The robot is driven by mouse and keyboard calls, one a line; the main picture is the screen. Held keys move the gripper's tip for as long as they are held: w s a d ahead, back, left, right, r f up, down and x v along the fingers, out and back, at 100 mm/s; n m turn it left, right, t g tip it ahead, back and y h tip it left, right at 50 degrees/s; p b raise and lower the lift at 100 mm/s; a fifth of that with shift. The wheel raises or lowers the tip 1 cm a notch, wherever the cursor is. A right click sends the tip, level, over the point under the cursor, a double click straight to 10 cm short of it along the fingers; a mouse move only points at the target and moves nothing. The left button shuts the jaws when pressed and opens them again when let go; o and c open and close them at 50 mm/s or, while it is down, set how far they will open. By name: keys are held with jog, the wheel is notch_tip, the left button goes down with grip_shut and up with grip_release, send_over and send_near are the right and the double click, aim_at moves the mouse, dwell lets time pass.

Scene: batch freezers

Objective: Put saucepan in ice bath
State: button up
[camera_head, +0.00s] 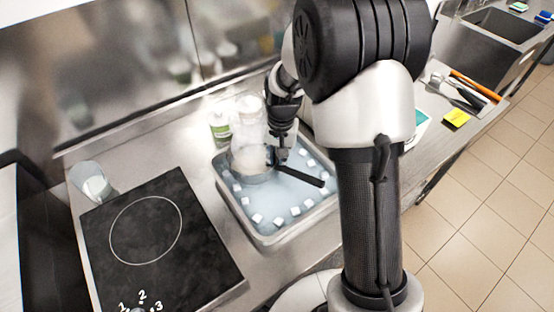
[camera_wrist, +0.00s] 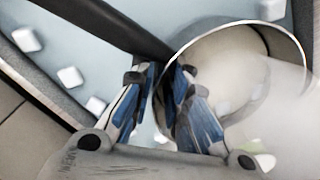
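The saucepan (camera_head: 252,172) sits in the ice bath (camera_head: 262,238), a metal tub of pale blue water with ice cubes. Its black handle (camera_head: 303,177) points to the right and slightly down in the head view. White steam partly covers the pan. In the wrist view, the round pan rim (camera_wrist: 290,34) is at the right and the handle (camera_wrist: 110,24) runs to the upper left. My gripper (camera_wrist: 166,76) is at the joint of handle and pan, its blue-padded fingers parted with a gap between them. Contact with the pan is unclear. The gripper (camera_head: 280,157) also shows in the head view.
A bottle with a green label (camera_head: 219,128) stands behind the bath near the metal wall. Utensils (camera_head: 458,92) and a yellow sponge (camera_head: 456,118) lie at the right.

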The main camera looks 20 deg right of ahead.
jog(key=shift+o, duration=1.1)
jog(key=s+r+n+t+p, duration=0.1)
jog(key=s+r+p, duration=0.1)
jog(key=r, duration=0.7)
jog(key=s+r+p, duration=0.2)
jog(key=s+r, duration=0.1)
jog(key=r, duration=0.7)
jog(key=s+r+n+t, duration=0.1)
jog(key=s+r+n, duration=0.1)
jog(key=s, duration=0.8)
jog(key=s+a+r+n+t, duration=0.1)
jog(key=s+r+n+t, duration=0.1)
jog(key=s, duration=0.8)
jog(key=shift+r+h, duration=0.3)
jog(key=shift+r, duration=0.6)
